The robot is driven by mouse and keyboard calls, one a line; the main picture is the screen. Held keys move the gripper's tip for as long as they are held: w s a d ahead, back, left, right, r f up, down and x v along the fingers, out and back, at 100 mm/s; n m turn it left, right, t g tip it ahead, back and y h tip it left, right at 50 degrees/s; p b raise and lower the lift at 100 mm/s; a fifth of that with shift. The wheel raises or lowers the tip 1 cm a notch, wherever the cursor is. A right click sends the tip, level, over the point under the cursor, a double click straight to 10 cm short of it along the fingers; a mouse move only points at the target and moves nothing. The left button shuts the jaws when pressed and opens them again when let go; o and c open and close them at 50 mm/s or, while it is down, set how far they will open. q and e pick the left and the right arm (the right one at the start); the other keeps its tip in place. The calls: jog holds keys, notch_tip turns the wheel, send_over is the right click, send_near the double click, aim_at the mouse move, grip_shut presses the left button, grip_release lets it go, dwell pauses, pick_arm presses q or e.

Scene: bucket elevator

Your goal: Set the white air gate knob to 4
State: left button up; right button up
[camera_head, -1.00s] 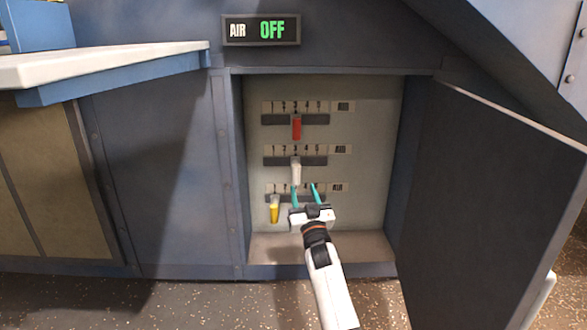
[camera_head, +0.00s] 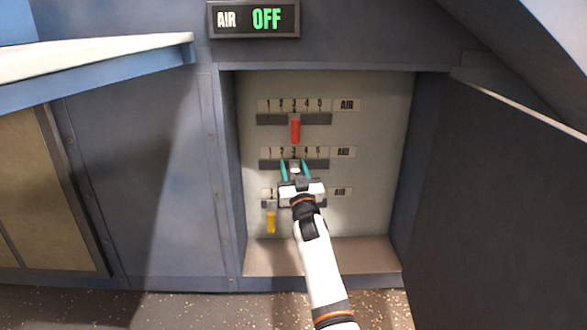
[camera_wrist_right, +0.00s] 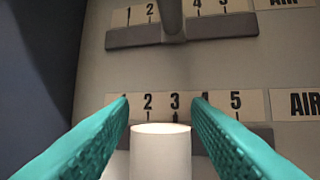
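The white air gate knob (camera_head: 295,168) is on the middle scale of the open cabinet, at about 3. In the right wrist view the white knob (camera_wrist_right: 160,150) stands below the 3, close to the camera. My right gripper (camera_head: 295,166) is open, its teal fingers on either side of the knob. In the right wrist view a gap shows between the knob and each finger of the gripper (camera_wrist_right: 160,110). The gripper body hides the knob's lower part in the head view. My left gripper is not in view.
A red knob (camera_head: 295,130) sits at 3 on the top scale, and a yellow knob (camera_head: 271,220) at about 1 on the bottom scale. The cabinet door (camera_head: 500,210) stands open at right. A display (camera_head: 254,19) above reads AIR OFF.

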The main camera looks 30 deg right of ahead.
grip_shut()
jog(key=shift+s+d+r+p, duration=0.1)
jog(key=shift+s+d+p, duration=0.15)
jog(key=shift+d+p, duration=0.25)
jog(key=shift+s+d+p, duration=0.7)
jog(key=shift+d+p, duration=0.2)
jog(key=shift+d, duration=0.15)
jog(key=shift+o, duration=0.3)
grip_release()
